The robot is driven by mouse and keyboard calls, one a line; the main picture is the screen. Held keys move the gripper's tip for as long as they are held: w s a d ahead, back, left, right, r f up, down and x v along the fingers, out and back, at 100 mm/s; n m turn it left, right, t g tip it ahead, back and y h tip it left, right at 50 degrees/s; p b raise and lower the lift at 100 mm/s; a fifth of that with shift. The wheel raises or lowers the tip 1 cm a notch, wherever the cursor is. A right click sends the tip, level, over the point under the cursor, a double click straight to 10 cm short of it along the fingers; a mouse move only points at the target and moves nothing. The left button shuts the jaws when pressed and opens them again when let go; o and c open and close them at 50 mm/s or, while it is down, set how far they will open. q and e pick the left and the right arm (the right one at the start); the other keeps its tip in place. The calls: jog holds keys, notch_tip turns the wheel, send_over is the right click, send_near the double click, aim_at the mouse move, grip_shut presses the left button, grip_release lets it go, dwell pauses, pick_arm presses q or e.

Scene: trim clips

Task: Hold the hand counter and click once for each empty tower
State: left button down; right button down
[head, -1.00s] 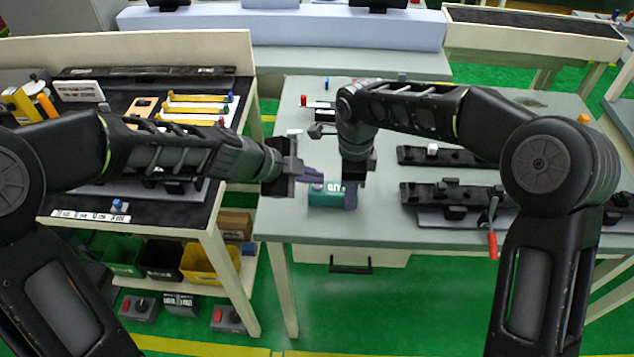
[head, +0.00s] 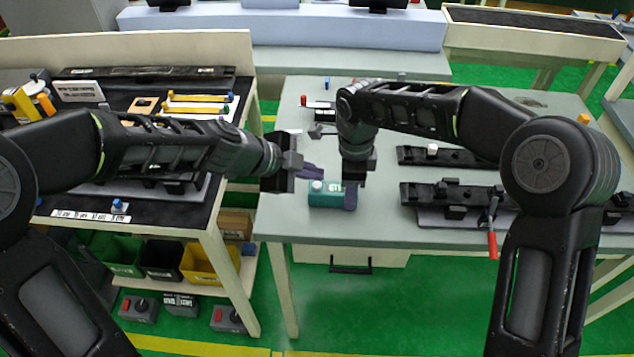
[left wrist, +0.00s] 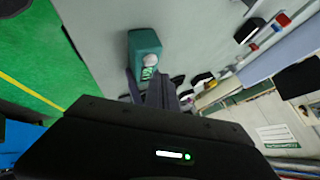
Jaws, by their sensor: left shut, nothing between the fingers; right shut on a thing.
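The hand counter (head: 328,197) is a teal box with a white button on top and a small display. It is at the front left part of the grey table. My right gripper (head: 351,194) points down and is shut on its right end. My left gripper (head: 313,173) is shut and empty, just above the white button and apart from it in the head view. In the left wrist view the counter (left wrist: 144,44) and its white button lie just beyond my left fingertips (left wrist: 152,78). The digits are too small to read. I cannot make out which items are the towers.
Black rail fixtures (head: 428,191) with blocks and a red-handled lever (head: 492,238) stand on the table's right. A workbench (head: 60,208) with yellow-handled tools and bins below is at left. Small coloured parts lie at the back of the table.

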aim_at(313, 185)
pick_arm(q)
jog(key=shift+r, duration=0.1)
jog(key=shift+r, duration=2.45)
pick_arm(e)
jog(key=c, duration=0.8)
grip_release()
jog(key=shift+o, duration=0.2)
notch_tip(313, 185, up, 12)
